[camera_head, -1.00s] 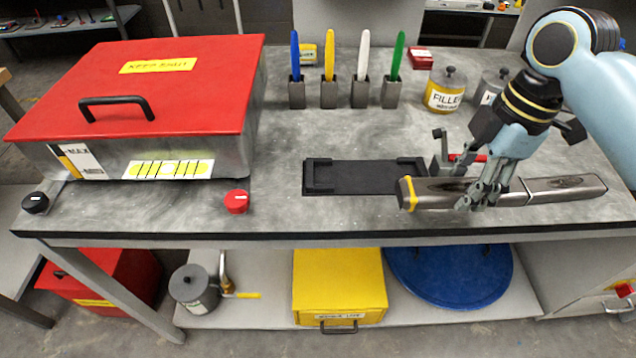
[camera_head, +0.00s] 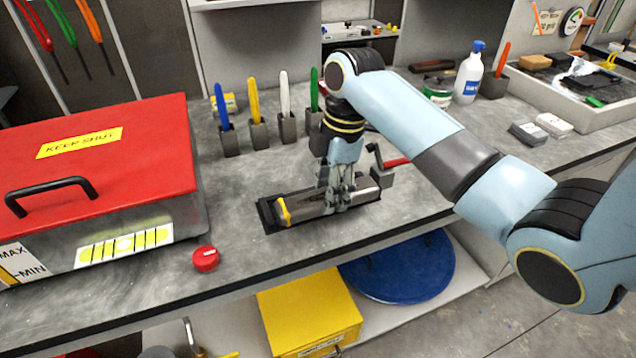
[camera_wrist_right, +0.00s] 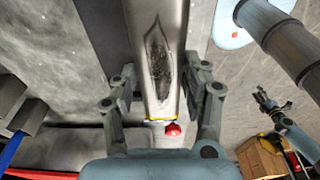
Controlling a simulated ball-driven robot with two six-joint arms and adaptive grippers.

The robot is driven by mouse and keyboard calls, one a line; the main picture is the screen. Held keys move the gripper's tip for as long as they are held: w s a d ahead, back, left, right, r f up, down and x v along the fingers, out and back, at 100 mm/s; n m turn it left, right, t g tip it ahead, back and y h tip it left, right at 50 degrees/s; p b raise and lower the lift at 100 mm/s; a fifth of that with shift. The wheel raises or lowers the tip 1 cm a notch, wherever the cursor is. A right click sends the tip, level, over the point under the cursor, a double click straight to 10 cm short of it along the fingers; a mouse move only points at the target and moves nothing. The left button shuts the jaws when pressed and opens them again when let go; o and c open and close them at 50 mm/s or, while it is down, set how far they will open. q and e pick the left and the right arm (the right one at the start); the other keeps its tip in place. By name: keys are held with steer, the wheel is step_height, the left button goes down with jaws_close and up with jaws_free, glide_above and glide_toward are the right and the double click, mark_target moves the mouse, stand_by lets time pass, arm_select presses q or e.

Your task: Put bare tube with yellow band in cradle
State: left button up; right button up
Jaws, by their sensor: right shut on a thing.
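The bare grey metal tube (camera_head: 310,208) has a yellow band (camera_head: 283,211) at its left end. My right gripper (camera_head: 347,195) is shut on it around its middle. The black cradle (camera_head: 267,217) shows past the tube's left end and along its edge. The tube lies lengthwise over the cradle and hides most of it; whether it touches the bottom I cannot tell. In the right wrist view the tube (camera_wrist_right: 160,45) runs between the fingers, with a dark scorched-looking patch. A small arm with a gripper (camera_wrist_right: 268,103), seemingly my left, shows there at the right; its jaws are too small to read.
A red-lidded box (camera_head: 100,150) stands left. A red knob (camera_head: 205,259) is on the front edge. Holders with coloured tools (camera_head: 287,125) stand behind the cradle. A clamp with a red handle (camera_head: 383,170) sits close behind the tube's right end.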

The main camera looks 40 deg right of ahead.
mark_target(319, 187)
steer(key=w, duration=0.2)
steer(key=w+d, duration=0.1)
steer(key=w, duration=0.1)
steer(key=shift+w+d, duration=0.15)
steer(key=shift+w, duration=0.2)
steer(key=shift+w+f, duration=0.15)
step_height(319, 187, down, 2)
steer(key=shift+f, duration=0.6)
steer(key=shift+f, duration=0.1)
steer(key=o, duration=1.3)
steer(key=r, duration=0.4)
steer(key=d+r, duration=0.1)
steer(key=r, duration=0.7)
steer(key=shift+s+d, duration=0.3)
steer(key=shift+d, duration=0.1)
